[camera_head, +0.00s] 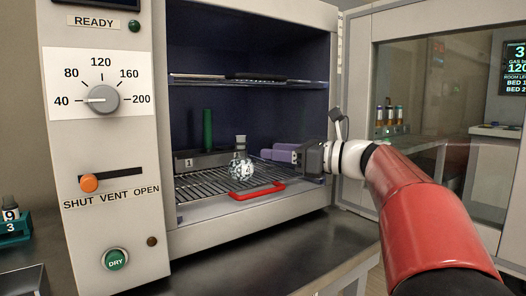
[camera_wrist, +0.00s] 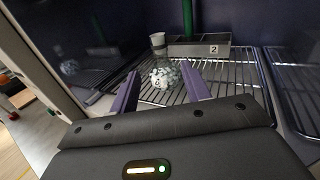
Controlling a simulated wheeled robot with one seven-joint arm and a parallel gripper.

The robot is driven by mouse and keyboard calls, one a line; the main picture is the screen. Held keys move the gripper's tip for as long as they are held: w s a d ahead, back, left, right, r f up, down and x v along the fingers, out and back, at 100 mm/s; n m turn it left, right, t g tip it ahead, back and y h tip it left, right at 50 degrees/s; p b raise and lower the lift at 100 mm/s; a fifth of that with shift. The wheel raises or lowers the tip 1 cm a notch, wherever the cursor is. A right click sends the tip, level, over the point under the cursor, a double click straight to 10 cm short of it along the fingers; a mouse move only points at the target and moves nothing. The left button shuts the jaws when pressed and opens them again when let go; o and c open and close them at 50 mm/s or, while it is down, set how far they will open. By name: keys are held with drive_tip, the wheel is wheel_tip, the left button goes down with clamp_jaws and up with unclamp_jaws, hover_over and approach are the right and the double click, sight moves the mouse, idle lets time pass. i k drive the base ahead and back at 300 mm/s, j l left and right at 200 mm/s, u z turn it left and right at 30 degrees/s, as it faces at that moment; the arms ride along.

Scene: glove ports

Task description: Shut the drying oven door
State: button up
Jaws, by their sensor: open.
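The drying oven (camera_head: 250,40) stands open at the front, with its dark inside and shelves in view. A pale-framed glass panel (camera_head: 357,120) on its right side looks like its door, swung wide open toward me; I cannot see its handle for certain. My gripper (camera_head: 275,153) is inside the oven opening, above the lower rack, with its purple fingers apart and nothing between them. The wrist view shows the two open fingers (camera_wrist: 162,90) pointing toward a glass vessel of pale beads (camera_wrist: 165,76). My red arm hides part of the glass panel.
The lower wire rack (camera_head: 205,190) holds the vessel of beads (camera_head: 240,169), a dark numbered holder, a green cylinder (camera_head: 207,130) and a red-handled part (camera_head: 257,191) at its front. A dial (camera_head: 104,98) and vent slider (camera_head: 89,183) are on the left panel.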

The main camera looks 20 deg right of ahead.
sight(366, 27)
drive_tip(key=k, duration=1)
